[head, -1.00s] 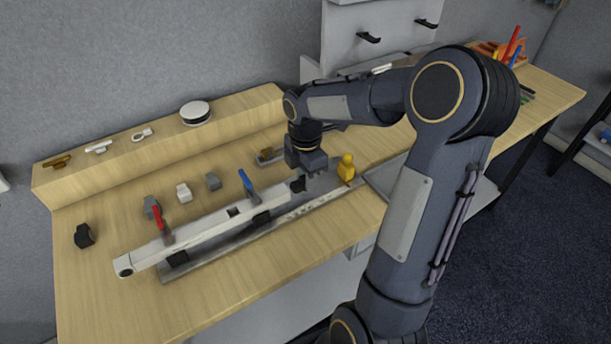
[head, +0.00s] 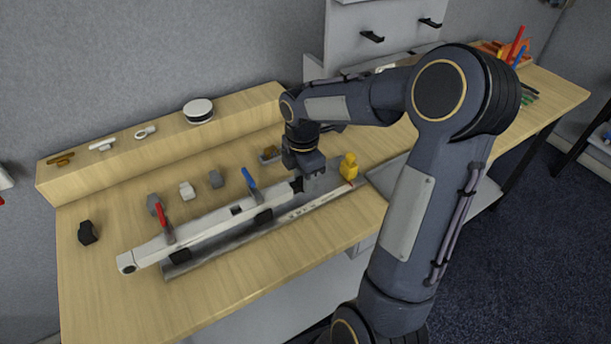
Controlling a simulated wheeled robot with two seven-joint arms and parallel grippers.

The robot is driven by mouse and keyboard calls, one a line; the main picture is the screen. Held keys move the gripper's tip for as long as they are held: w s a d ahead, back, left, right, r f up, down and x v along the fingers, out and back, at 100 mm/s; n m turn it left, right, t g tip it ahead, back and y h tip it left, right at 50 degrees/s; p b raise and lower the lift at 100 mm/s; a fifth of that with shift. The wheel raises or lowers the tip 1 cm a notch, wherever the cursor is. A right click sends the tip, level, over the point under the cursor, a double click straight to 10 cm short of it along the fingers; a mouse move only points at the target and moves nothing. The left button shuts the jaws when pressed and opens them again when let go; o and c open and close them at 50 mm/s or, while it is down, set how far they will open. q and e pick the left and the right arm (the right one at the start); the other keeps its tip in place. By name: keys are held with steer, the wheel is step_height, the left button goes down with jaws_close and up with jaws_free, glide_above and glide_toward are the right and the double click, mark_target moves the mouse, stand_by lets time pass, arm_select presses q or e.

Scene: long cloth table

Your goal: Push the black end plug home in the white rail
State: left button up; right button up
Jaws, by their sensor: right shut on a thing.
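The white rail (head: 205,225) lies slantwise on a grey metal fixture (head: 225,243) on the wooden table. A red-handled clamp (head: 163,222) and a blue-handled clamp (head: 250,182) stand along it. My right gripper (head: 306,188) points down at the rail's right end. It is shut on the black end plug (head: 297,184), which is mostly hidden by the fingers. The plug is at the rail's end; I cannot tell how deep it sits. My left gripper is not in view.
A yellow object (head: 348,167) stands just right of my right gripper. A black block (head: 87,233) and several small grey and white blocks lie behind and left of the rail. A raised wooden shelf (head: 165,155) runs along the wall. The table front is clear.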

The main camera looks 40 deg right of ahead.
mark_target(294, 185)
steer(key=shift+w+a, duration=0.1)
steer(key=shift+a, duration=1.05)
steer(key=o, duration=1)
steer(key=shift+r, duration=3.9)
